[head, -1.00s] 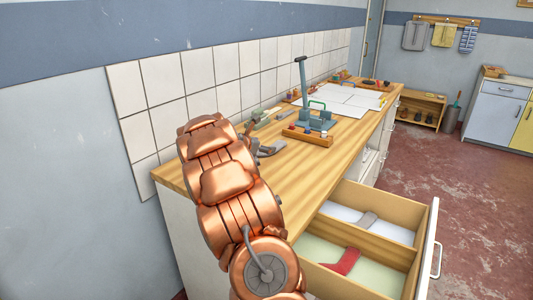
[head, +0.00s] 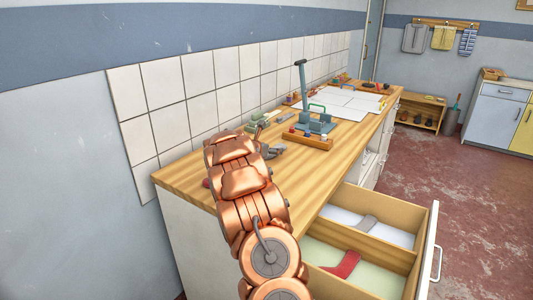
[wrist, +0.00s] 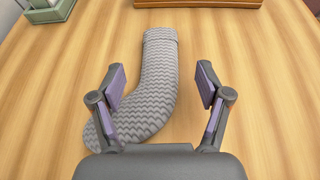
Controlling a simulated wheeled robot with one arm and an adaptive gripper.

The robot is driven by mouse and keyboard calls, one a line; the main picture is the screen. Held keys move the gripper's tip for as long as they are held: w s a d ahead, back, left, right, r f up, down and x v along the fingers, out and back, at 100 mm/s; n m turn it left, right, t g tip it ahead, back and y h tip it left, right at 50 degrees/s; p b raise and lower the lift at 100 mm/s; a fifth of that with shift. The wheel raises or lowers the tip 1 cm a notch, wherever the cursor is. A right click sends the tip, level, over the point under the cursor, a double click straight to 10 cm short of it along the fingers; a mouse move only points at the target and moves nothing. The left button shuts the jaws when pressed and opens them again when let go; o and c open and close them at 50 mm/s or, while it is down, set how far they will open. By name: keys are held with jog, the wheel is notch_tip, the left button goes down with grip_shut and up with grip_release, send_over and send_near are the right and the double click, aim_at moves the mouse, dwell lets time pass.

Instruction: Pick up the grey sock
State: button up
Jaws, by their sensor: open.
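The grey sock, with a zigzag pattern, lies flat on the wooden worktop (wrist: 255,90) in the wrist view, its leg (wrist: 158,70) pointing away and its toe curving to the lower left. My gripper (wrist: 160,86) is open, with one finger on each side of the sock's leg. The toe end passes under the left finger and is partly hidden by the gripper body. The fingers look apart from the leg; their height above the worktop is unclear. In the head view my arm covers most of this spot.
An open drawer (head: 428,258) below the worktop has two compartments, holding another grey sock (head: 368,222) and a red sock (head: 343,264). A wooden tray (head: 307,139) and a blue-grey press with an upright lever (head: 303,90) stand beyond my gripper. A tiled wall borders the left.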

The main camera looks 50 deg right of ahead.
jog(key=shift+p+x, duration=0.35)
jog(key=shift+x, duration=1.5)
jog(key=shift+c, duration=0.4)
jog(key=c, duration=0.8)
